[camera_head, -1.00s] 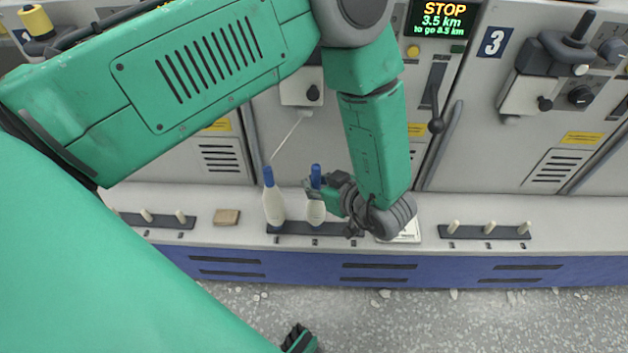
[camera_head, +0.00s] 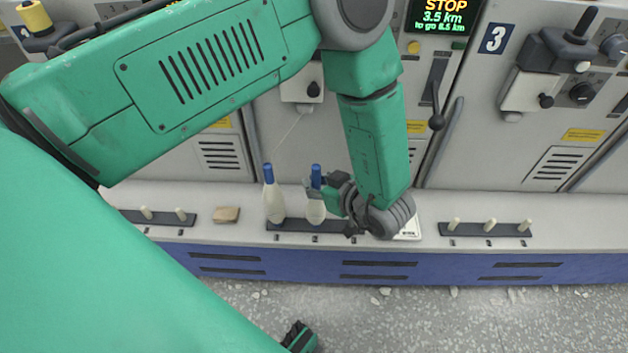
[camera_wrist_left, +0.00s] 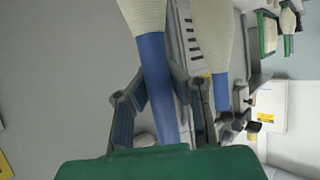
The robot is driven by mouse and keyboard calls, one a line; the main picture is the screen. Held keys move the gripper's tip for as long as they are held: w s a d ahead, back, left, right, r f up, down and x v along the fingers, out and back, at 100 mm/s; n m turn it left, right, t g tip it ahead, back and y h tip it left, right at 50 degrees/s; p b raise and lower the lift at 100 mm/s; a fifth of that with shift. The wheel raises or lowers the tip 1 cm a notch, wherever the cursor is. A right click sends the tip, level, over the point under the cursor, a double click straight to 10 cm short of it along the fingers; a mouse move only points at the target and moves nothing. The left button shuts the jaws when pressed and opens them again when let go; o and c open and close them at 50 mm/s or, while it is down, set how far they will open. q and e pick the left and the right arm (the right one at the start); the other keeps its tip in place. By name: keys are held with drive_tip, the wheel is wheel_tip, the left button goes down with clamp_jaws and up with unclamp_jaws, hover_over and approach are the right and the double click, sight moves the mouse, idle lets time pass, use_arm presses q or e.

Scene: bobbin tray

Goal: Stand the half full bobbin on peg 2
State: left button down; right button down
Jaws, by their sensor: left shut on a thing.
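My left gripper (camera_head: 319,189) is shut on the blue top of a pale bobbin (camera_head: 316,211), which I take for the half full one. It is upright over the middle of the dark peg rail (camera_head: 345,227), at the label 2. Its lower end meets the rail in the picture; I cannot tell whether it is seated on the peg. Another pale bobbin (camera_head: 274,205) with a blue top stands to its left, at label 1. In the left wrist view the blue tube (camera_wrist_left: 156,75) lies between my fingers, with the other bobbin (camera_wrist_left: 212,35) beside it.
A peg rail with bare pegs (camera_head: 489,229) is on the right, and another (camera_head: 160,217) on the left. A brown block (camera_head: 226,215) lies on the ledge. A white card (camera_head: 409,231) is partly behind my gripper. A thread hangs above the left bobbin. Machine panels stand behind.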

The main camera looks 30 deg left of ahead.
use_arm(q)
drive_tip(key=c, duration=1.9)
unclamp_jaws()
drive_tip(key=shift+p+v, duration=0.65)
drive_tip(key=shift+v, duration=0.5)
drive_tip(key=p+v, duration=0.3)
drive_tip(key=v, duration=0.5)
drive_tip(key=shift+s+d+r+p, duration=0.1)
drive_tip(key=shift+s+d+p, duration=0.05)
drive_tip(key=shift+d+p, duration=0.2)
